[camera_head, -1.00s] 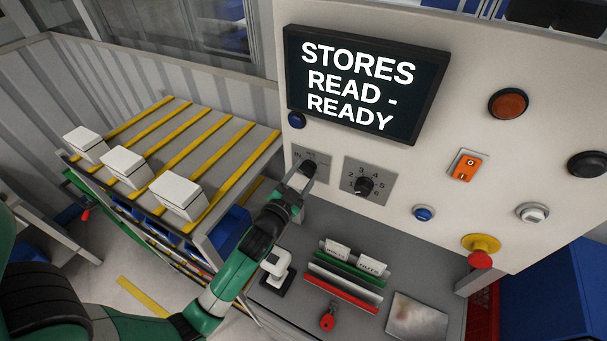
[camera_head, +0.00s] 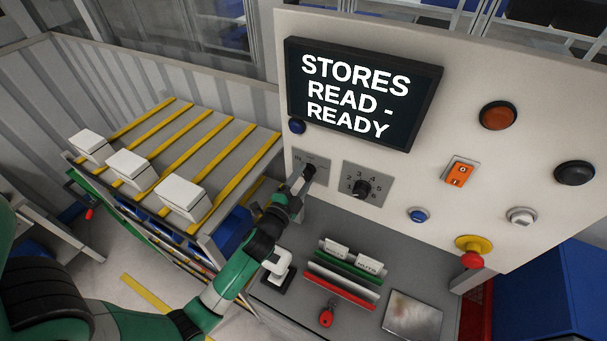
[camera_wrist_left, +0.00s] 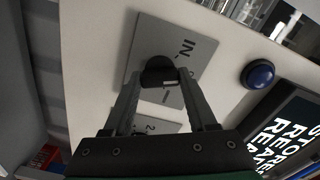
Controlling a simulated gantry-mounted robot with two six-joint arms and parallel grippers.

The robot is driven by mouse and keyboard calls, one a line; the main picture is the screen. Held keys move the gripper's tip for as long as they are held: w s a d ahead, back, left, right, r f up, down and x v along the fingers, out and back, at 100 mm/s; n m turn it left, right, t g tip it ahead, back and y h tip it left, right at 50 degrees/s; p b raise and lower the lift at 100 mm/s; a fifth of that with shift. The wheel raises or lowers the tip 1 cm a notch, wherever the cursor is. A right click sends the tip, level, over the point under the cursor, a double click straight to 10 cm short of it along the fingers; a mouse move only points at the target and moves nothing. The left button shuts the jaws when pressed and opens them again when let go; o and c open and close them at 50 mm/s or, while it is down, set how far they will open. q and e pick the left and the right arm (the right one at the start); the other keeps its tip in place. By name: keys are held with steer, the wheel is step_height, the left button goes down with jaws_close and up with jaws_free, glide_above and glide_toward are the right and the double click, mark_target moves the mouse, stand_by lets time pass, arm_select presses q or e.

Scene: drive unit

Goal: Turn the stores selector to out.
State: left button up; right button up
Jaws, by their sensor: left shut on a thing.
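The stores selector is a black knob (camera_wrist_left: 158,73) on a grey plate (camera_wrist_left: 196,48) marked IN; the other label is mostly hidden. In the head view the selector knob (camera_head: 309,171) sits on the white panel, below left of the screen. My left gripper (camera_head: 302,182) is at the knob. In the left wrist view the fingers of my left gripper (camera_wrist_left: 160,84) are on both sides of the knob, shut on it. The screen (camera_head: 362,95) reads "STORES READ - READY". My right gripper is not in view.
A numbered rotary dial (camera_head: 361,188) is just right of the selector. A blue button (camera_head: 297,126) is above it. The desk below holds a white-handled stand (camera_head: 277,268), card holders (camera_head: 345,275) and a red key tag (camera_head: 326,318). A rack with white boxes (camera_head: 129,168) stands left.

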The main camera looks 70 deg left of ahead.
arm_select(q)
steer(key=shift+m+p, duration=0.7)
steer(key=shift+m, duration=1.6)
steer(key=o, duration=1.4)
steer(key=shift+c, duration=0.2)
steer(key=shift+s, duration=0.1)
steer(key=b+v, duration=0.2)
steer(key=v, duration=0.9)
steer(key=shift+s+d+b, duration=0.15)
steer(key=shift+d+b, duration=0.1)
steer(key=shift+b, duration=0.1)
